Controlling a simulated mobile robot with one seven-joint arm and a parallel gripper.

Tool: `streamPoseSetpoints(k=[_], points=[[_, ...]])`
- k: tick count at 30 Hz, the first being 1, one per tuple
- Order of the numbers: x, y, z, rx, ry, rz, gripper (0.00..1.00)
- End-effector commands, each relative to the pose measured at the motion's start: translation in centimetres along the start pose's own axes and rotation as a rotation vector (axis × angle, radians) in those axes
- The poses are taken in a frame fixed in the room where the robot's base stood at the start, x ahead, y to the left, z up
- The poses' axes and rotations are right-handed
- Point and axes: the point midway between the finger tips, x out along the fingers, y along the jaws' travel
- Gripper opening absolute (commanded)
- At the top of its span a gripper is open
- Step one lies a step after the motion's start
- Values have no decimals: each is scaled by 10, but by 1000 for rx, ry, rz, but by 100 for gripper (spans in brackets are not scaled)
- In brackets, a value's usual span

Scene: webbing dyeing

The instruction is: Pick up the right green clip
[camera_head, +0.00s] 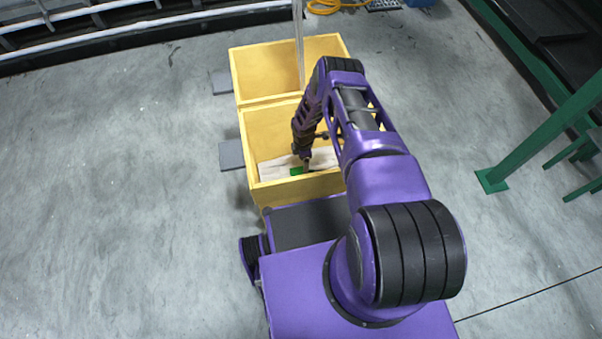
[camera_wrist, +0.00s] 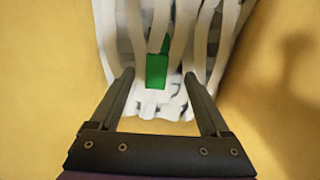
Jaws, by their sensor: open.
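A green clip (camera_wrist: 156,71) lies on white webbing (camera_wrist: 183,60) inside the yellow box, between and beyond my two fingertips in the wrist view. It also shows small in the head view (camera_head: 296,171), just left of my gripper's tip. Only one green clip is clearly visible. White straps cover part of its upper end. My gripper (camera_wrist: 160,76) is open and empty, reaching down into the near box; its fingers lie on either side of the clip, apart from it. In the head view my gripper (camera_head: 306,160) is partly hidden by its own arm.
The near yellow box (camera_head: 249,150) has walls close around my gripper. A second yellow box (camera_head: 235,75) adjoins it behind, with a pale strand hanging into it. A green metal frame (camera_head: 545,125) stands at right. Grey floor is clear at left.

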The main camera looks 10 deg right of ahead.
Motion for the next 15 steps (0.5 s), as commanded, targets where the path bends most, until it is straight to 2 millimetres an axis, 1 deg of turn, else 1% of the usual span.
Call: streamPoseSetpoints(k=[4,12,15], points=[[10,1,-1,0,0,1,80],[47,4,-5,0,1,1,80],[53,4,-4,0,0,1,80]])
